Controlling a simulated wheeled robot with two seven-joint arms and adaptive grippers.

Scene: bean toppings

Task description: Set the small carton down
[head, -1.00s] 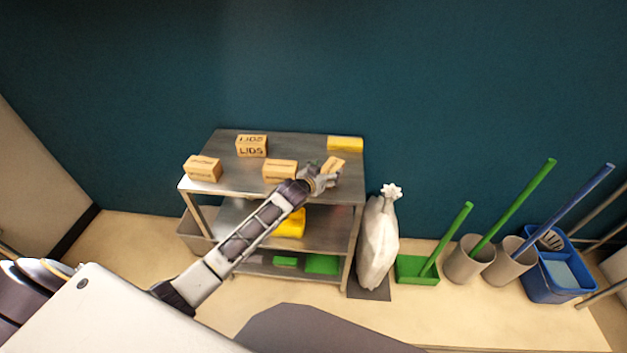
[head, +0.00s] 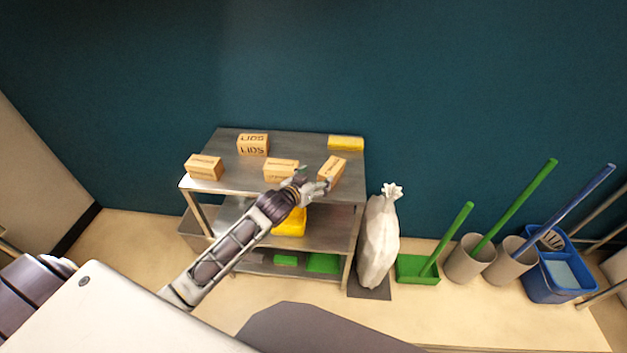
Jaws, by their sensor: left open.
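The small carton (head: 332,171) is a tan box with dark print. It rests on the right part of the metal cart's top shelf (head: 310,146), turned at an angle. My left gripper (head: 317,185) is open just to the carton's front left, close to it. Whether a finger still touches the carton is too small to tell. My right gripper is out of view.
Other cartons stand on the top shelf: one in the middle (head: 281,170), one at left (head: 204,167), and a LIDS box (head: 253,144) behind. A yellow item (head: 346,143) lies at the back right. A white sack (head: 379,240) stands right of the cart.

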